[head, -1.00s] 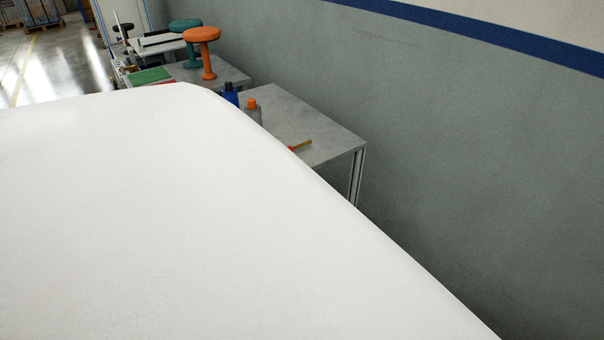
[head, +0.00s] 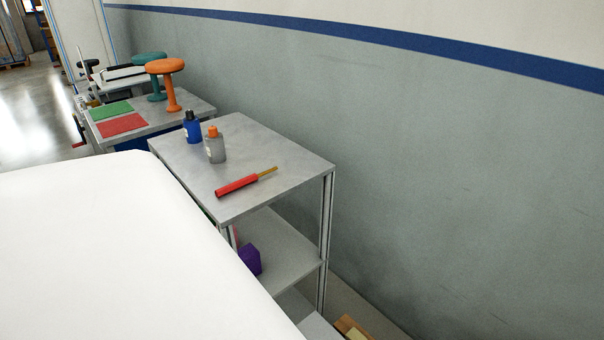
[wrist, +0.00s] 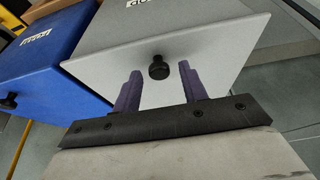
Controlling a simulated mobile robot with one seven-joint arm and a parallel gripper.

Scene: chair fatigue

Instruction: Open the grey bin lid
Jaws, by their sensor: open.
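In the wrist view, the grey bin (wrist: 190,55) has a light grey sloping front face with a black round knob (wrist: 158,68) on it. A partly cut-off white label shows on its top. My gripper (wrist: 160,80) is open, its two purple fingers on either side of the knob in the picture. I cannot tell whether the fingers touch the bin or how deep they reach around the knob. The grey bin and my gripper cannot be made out in the head view.
A blue bin (wrist: 55,60) with its own black knob stands left of the grey one. In the head view, a grey shelf table (head: 270,150) carries a blue bottle (head: 192,127), a grey bottle (head: 215,146) and a red-handled tool (head: 237,186). A large white surface fills the lower left.

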